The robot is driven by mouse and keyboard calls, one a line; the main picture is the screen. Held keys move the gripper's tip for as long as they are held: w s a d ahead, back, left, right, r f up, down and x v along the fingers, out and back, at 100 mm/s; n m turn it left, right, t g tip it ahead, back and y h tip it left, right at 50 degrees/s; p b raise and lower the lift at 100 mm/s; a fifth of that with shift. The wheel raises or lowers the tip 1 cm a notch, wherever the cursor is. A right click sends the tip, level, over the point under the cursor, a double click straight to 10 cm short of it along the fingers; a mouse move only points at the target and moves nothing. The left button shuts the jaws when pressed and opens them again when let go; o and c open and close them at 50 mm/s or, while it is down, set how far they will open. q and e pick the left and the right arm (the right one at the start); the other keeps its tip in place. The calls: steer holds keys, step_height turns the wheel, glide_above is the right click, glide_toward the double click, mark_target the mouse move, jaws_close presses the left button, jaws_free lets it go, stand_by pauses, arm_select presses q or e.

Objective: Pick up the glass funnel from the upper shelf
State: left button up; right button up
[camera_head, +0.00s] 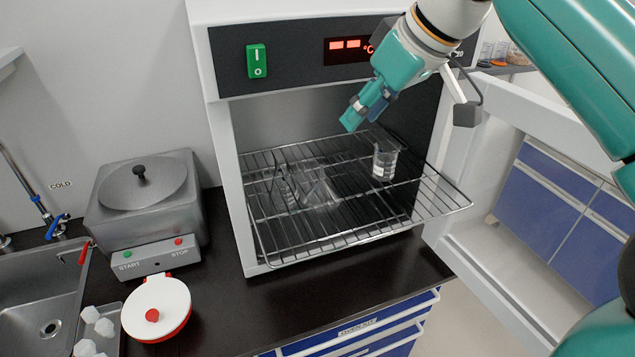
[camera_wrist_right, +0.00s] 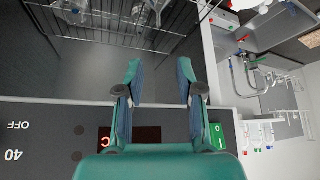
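A clear glass funnel (camera_head: 318,190) appears to rest on the wire shelf (camera_head: 436,207) of the open oven; its outline is faint against the dark wires. A clear conical flask (camera_head: 284,188) stands to its left and a glass beaker (camera_head: 384,162) with a white label stands to its right. My right gripper (camera_head: 353,118) is at the oven's opening, above the shelf and up-left of the beaker, apart from the glassware. In the right wrist view my right gripper (camera_wrist_right: 160,72) has its fingers apart with nothing between them. Glassware shows at that view's top edge. My left gripper is not in view.
The oven door (camera_head: 540,150) stands open on the right, near my right arm. The oven's control panel (camera_head: 296,60) is just above the opening. A steel water bath (camera_head: 143,205) and a white-and-red lidded container (camera_head: 157,308) stand left on the counter, beside a sink (camera_head: 40,300).

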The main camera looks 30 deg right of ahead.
steer(key=shift+s+d, duration=0.3)
steer(key=shift+s, duration=0.1)
steer(key=b, duration=0.2)
glide_toward(323, 165)
steer(key=x, duration=0.5)
steer(key=shift+p+x, duration=0.55)
steer(key=shift+x, duration=2.2)
steer(key=shift+s, duration=0.1)
steer(key=shift+c, duration=0.3)
jaws_close()
